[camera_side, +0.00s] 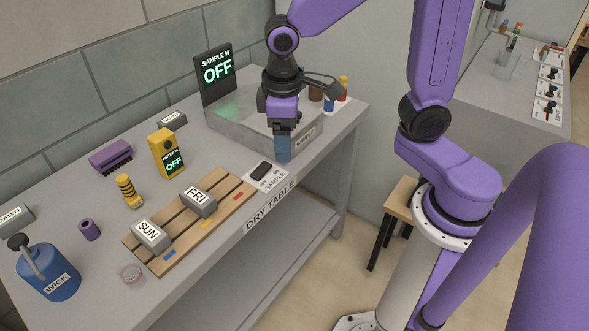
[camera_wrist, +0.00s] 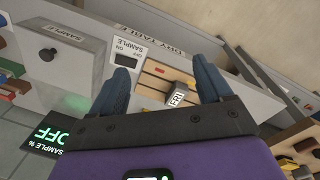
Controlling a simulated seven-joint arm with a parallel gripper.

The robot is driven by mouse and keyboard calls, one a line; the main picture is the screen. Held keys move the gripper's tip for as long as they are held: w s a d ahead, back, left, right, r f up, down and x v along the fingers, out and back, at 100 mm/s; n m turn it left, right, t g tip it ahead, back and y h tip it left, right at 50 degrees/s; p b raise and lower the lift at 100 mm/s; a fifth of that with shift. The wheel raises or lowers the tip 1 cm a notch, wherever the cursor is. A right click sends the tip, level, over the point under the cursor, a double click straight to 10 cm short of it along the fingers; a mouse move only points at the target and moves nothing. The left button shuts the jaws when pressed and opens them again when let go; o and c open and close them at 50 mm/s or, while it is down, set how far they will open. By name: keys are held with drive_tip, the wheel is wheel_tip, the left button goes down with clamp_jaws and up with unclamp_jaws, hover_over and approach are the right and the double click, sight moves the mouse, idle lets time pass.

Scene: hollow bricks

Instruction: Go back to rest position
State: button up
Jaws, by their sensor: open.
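My gripper (camera_side: 283,148) is above the right part of the dry table (camera_side: 225,262), near the front wall of the grey sample tray (camera_side: 262,146). In the wrist view my gripper's two blue fingers (camera_wrist: 163,70) are spread apart with nothing between them. The FRI brick (camera_side: 198,202) and the SUN brick (camera_side: 150,236) sit on the wooden slatted rack (camera_side: 212,222), clear of my gripper. The FRI brick also shows beyond the fingers in the wrist view (camera_wrist: 177,99).
The sample display (camera_side: 216,72) reads OFF behind the tray. A black switch (camera_side: 262,169) lies on a labelled card. A yellow meter (camera_side: 166,153), a purple brush (camera_side: 111,156) and a blue WICK can (camera_side: 50,273) stand to the left. A wooden stool (camera_side: 400,200) is on the floor.

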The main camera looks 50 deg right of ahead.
drive_tip(key=s+d+n, duration=0.2)
drive_tip(key=s+n, duration=0.1)
drive_tip(key=s, duration=0.5)
drive_tip(key=s+d+n+y, duration=0.1)
drive_tip(key=s+d+n, duration=0.1)
drive_tip(key=s, duration=0.6)
drive_tip(key=shift+s+d+n, duration=0.2)
drive_tip(key=shift+s+n, duration=0.15)
drive_tip(key=shift+n, duration=0.15)
drive_tip(key=shift+r, duration=0.1)
